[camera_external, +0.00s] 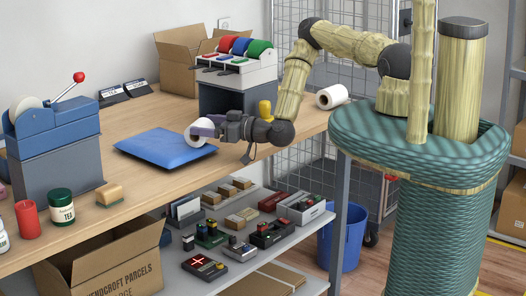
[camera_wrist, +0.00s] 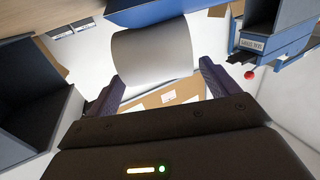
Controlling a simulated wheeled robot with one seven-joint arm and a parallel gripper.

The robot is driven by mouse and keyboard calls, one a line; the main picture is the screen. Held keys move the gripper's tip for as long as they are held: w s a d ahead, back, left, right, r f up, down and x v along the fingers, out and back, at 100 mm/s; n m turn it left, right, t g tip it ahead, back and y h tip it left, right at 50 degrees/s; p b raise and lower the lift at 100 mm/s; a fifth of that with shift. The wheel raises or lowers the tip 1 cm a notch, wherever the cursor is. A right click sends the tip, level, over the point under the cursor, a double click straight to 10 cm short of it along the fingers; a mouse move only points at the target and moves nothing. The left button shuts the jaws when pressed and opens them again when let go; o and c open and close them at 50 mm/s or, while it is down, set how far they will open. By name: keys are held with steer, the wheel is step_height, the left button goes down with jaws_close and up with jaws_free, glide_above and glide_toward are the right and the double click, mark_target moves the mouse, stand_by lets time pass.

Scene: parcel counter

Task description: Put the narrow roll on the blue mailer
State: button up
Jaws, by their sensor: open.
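A white roll (camera_external: 200,136) with an open core is at the right end of the blue mailer (camera_external: 162,148), which lies flat on the counter. The roll overlaps the mailer's edge in the external view; whether it bears on it I cannot tell. My gripper (camera_external: 208,128) is open with its purple fingers at this roll. The wrist view shows the roll (camera_wrist: 150,50) between and just beyond the fingertips (camera_wrist: 161,78); contact is unclear. A second, longer white roll (camera_external: 331,96) lies at the counter's right end, apart from my gripper.
A grey stand with red, blue and green rolls (camera_external: 236,62) is behind my gripper. A blue device with a red-knobbed lever (camera_external: 50,125) stands at left. A tea jar (camera_external: 61,206), red candle (camera_external: 28,219) and tan block (camera_external: 109,194) are at front left.

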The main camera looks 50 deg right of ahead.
steer(key=shift+r, duration=0.2)
steer(key=shift+s+d+f, duration=0.15)
steer(key=shift+s, duration=0.1)
steer(key=b+v, duration=0.3)
steer(key=v, duration=0.8)
steer(key=shift+s, duration=0.25)
